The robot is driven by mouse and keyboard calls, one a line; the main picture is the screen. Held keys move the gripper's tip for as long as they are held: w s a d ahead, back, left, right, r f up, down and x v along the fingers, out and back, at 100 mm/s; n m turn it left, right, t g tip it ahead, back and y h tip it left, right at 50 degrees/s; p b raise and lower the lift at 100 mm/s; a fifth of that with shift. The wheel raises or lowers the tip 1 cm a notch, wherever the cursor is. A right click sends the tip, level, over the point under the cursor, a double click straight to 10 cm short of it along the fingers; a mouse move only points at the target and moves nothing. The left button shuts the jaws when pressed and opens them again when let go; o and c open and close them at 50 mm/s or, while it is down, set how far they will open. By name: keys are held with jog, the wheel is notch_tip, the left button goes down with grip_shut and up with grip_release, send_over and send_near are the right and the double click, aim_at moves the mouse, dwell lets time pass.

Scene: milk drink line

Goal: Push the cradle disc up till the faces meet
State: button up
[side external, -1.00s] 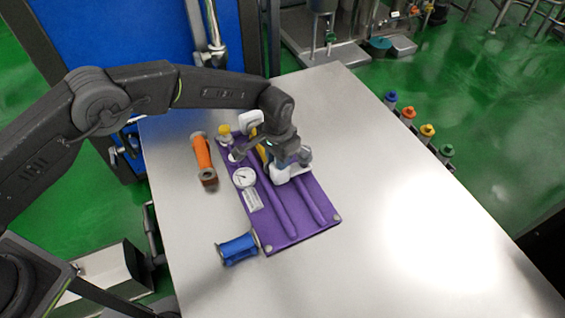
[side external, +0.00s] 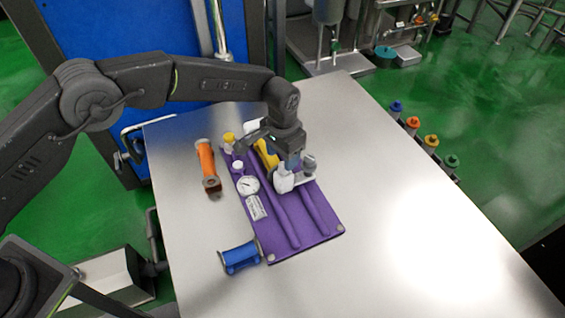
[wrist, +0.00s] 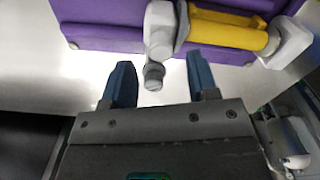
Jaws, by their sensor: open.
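A purple board (side external: 318,228) with two long raised rails lies on the steel table. At its far end is a yellow cylinder (side external: 266,153), which in the wrist view (wrist: 225,30) lies between white end pieces. The nearer white piece (wrist: 160,28) has a thin grey disc edge against the yellow cylinder and a stubby grey knob (wrist: 153,76); I take it for the cradle. My gripper (wrist: 160,78) is open, with dark blue fingers on either side of the knob and a gap to each. In the side view, my gripper (side external: 286,178) partly hides the cradle.
A round gauge (side external: 248,184) and label sit on the board's left side. An orange cylinder (side external: 206,162) lies left of the board and a blue spool (side external: 239,257) near its front corner. Several coloured-top posts stand along the right table edge. The table right of the board is clear.

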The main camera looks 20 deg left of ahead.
notch_tip(320, 180, up, 9)
jog(key=shift+r, duration=0.15)
dwell(0.4)
jog(key=s+a+r+n+t, duration=0.1)
jog(key=s+a+r, duration=0.3)
jog(key=a+r, duration=0.45)
jog(key=s+a+r+n+t, duration=0.1)
jog(key=s+a+r+t, duration=0.1)
jog(key=s+a+r, duration=0.6)
jog(key=s+a+n+t, duration=0.1)
jog(key=s+a, duration=0.4)
jog(key=s, duration=0.4)
jog(key=s+a+n+t, duration=0.1)
jog(key=s+a+n, duration=0.1)
jog(key=s+a, duration=0.3)
jog(key=s, duration=0.4)
jog(key=shift+r+t, duration=0.2)
jog(key=shift+t, duration=0.1)
